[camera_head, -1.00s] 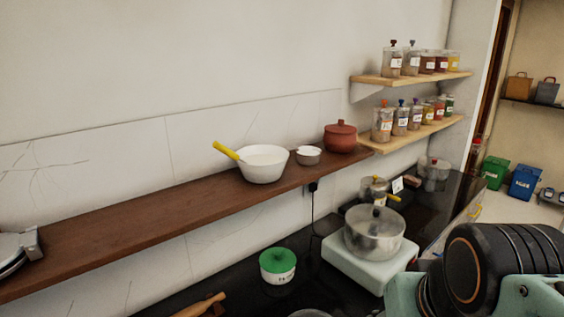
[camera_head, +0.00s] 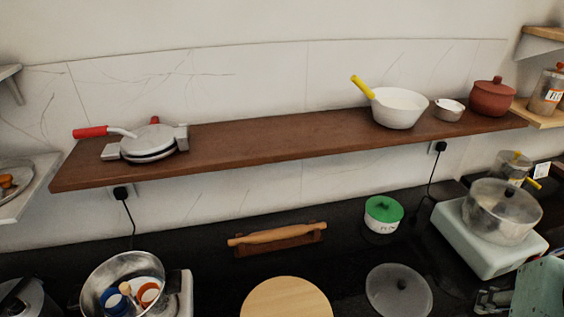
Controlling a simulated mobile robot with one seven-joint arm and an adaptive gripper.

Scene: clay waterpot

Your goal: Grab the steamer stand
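I cannot pick out a steamer stand for certain in the head view. A steel pot with a lid (camera_head: 500,212) sits on a pale stove (camera_head: 480,245) at the right. A small lidded steel vessel (camera_head: 511,166) stands behind it. A pale green part of my arm shows at the bottom right corner. The dark grey jointed piece (camera_head: 490,300) beside it may be part of my gripper; its fingertips cannot be made out. Nothing is seen held.
A brown wall shelf (camera_head: 270,138) holds a red-handled press (camera_head: 148,142), a white pan (camera_head: 398,107), a small steel bowl (camera_head: 448,110) and a clay pot (camera_head: 491,97). Below are a rolling pin (camera_head: 275,236), green-lidded container (camera_head: 383,214), round board (camera_head: 286,300), grey lid (camera_head: 398,291) and steel bowl (camera_head: 100,275).

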